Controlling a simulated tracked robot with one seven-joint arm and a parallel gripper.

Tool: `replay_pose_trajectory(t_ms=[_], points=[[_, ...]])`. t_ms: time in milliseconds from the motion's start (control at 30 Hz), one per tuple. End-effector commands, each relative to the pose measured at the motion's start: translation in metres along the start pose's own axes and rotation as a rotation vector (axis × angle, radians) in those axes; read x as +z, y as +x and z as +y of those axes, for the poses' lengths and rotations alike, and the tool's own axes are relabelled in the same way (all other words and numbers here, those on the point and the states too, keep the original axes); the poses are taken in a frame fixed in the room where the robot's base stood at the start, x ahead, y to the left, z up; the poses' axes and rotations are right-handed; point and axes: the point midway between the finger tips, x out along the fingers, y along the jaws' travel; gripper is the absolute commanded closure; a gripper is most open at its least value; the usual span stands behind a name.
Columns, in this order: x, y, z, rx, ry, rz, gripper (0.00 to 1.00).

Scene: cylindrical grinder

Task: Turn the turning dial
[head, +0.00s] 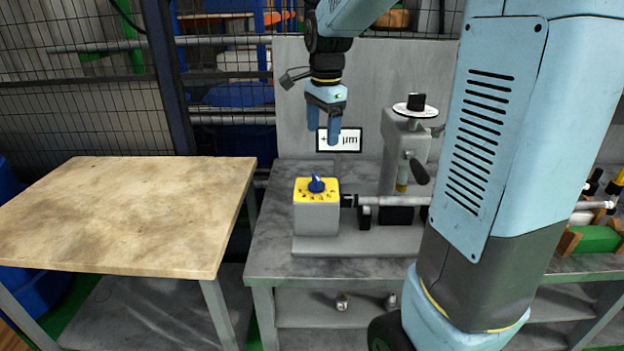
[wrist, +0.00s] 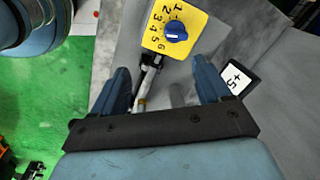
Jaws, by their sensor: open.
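The turning dial (head: 316,184) is a blue knob on a yellow numbered plate (head: 305,195) on top of a grey box (head: 316,219), on the grinder's left end. In the wrist view the dial (wrist: 175,31) shows beyond the fingertips, with numbers around it on the yellow plate (wrist: 153,41). My gripper (head: 327,140) points down above the dial, a little to its right, apart from it. It is open and empty; in the wrist view its two blue fingers (wrist: 161,78) stand wide apart.
A horizontal shaft (head: 380,201) runs right from the box to a grey column with a black-handled lever (head: 418,172). A bare wooden table (head: 130,210) is at left.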

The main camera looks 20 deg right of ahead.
Motion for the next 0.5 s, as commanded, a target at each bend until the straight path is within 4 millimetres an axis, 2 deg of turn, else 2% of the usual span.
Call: replay_pose_trajectory(t_ms=[100, 200, 333, 500], points=[[-0.005, 0.018, -0.024, 0.044, 0.135, -0.007, 0.23], [-0.008, 0.03, -0.037, 0.07, 0.224, -0.008, 0.23], [-0.011, 0.038, -0.047, 0.089, 0.292, -0.007, 0.23], [-0.011, 0.048, -0.049, 0.097, 0.318, -0.006, 0.23]])
